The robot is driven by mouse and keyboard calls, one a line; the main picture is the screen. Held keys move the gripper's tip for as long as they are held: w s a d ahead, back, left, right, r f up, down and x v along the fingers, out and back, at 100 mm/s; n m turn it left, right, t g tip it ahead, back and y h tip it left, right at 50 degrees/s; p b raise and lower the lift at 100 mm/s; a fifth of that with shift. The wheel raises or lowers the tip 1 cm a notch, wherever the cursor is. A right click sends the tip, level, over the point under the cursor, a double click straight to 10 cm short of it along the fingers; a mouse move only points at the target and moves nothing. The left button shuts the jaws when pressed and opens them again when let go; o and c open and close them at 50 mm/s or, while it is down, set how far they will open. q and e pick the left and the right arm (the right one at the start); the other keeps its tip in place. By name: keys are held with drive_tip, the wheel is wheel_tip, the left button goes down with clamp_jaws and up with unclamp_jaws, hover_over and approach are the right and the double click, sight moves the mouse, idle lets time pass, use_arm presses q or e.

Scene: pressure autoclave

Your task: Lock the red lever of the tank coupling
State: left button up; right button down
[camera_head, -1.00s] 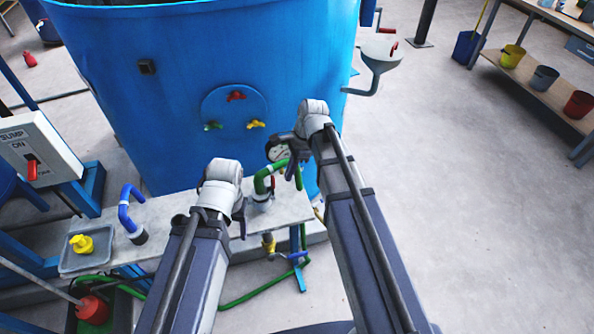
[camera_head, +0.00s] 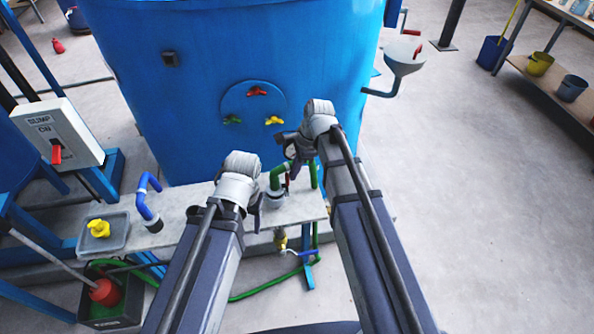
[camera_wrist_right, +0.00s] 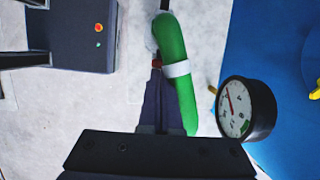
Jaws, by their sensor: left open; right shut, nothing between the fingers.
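The green hose elbow (camera_head: 279,174) rises from a grey coupling collar (camera_head: 274,196) on the bench in front of the blue tank. A small red part, apparently the lever (camera_head: 288,183), shows beside the elbow, partly hidden. In the right wrist view the green hose (camera_wrist_right: 180,85) has a white band, and a red bit (camera_wrist_right: 157,63) shows at my finger ends. My right gripper (camera_head: 289,150) is shut and empty, above and behind the elbow; its fingers (camera_wrist_right: 158,75) lie alongside the hose. I cannot tell whether they touch the lever. My left gripper (camera_head: 256,212) is open, just left of the collar.
A pressure gauge (camera_wrist_right: 245,107) sits close to my right gripper. The blue tank (camera_head: 210,90) stands behind. On the bench are a blue bent pipe (camera_head: 147,198) and a grey tray (camera_head: 118,232) with a yellow part. A sump switch box (camera_head: 60,135) is left.

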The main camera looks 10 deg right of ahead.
drive_tip(key=shift+a, duration=0.25)
use_arm(q)
wheel_tip(320, 180, up, 10)
drive_tip(key=p, duration=0.9)
drive_tip(key=shift+d+f+p, duration=0.15)
drive_tip(key=shift+d+p, duration=0.2)
drive_tip(key=shift+d, duration=0.1)
use_arm(e)
drive_tip(key=d+r, duration=0.7)
drive_tip(key=r, duration=0.2)
drive_tip(key=shift+w+r, duration=0.15)
drive_tip(key=shift+r, duration=0.25)
drive_tip(key=shift+a, duration=0.1)
use_arm(q)
wheel_tip(320, 180, down, 4)
drive_tip(key=b, duration=0.3)
drive_tip(key=shift+b, duration=0.35)
use_arm(e)
drive_tip(key=s+a+f+n+h, duration=0.2)
drive_tip(key=s+a+n, duration=0.2)
drive_tip(key=s+n, duration=0.3)
drive_tip(key=s+a+f+n+h, duration=0.2)
drive_tip(key=s+a+n, duration=0.2)
drive_tip(key=s+n, duration=0.4)
drive_tip(key=n, duration=0.6)
drive_tip(key=shift+s+a+f+h, duration=0.15)
drive_tip(key=shift+a+f+h, duration=0.1)
drive_tip(key=shift+h, duration=0.15)
use_arm(q)
drive_tip(key=shift+r, duration=0.2)
